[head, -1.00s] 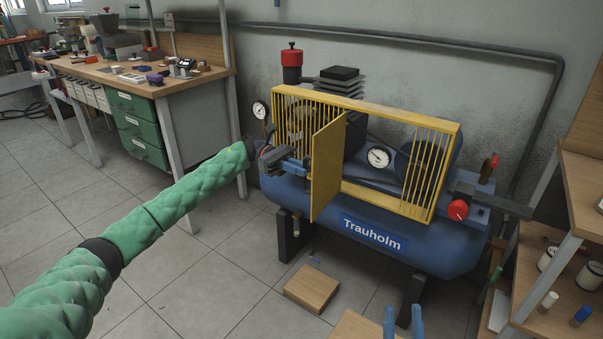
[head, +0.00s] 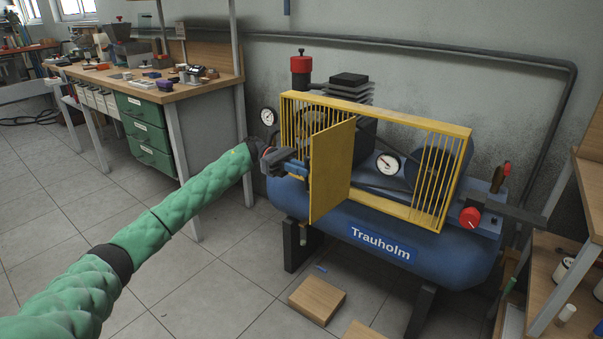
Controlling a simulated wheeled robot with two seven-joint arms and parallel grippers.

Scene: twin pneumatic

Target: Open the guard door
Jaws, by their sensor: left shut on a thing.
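The yellow guard door (head: 331,172) stands swung out from the yellow guard (head: 440,135) on the blue Trauholm compressor (head: 400,218). Its free left edge points toward me, and the opening to its right shows a white gauge (head: 387,165). My left gripper (head: 302,168) reaches in from the left and is shut at the door's free edge, about mid-height. The exact part of the door between the fingers is hidden. My right gripper is not in view.
A workbench (head: 185,92) with green drawers stands at the left back. A wooden block (head: 317,300) lies on the floor before the compressor. A red knob (head: 470,217) sits at the compressor's right end, near wooden shelves (head: 560,250).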

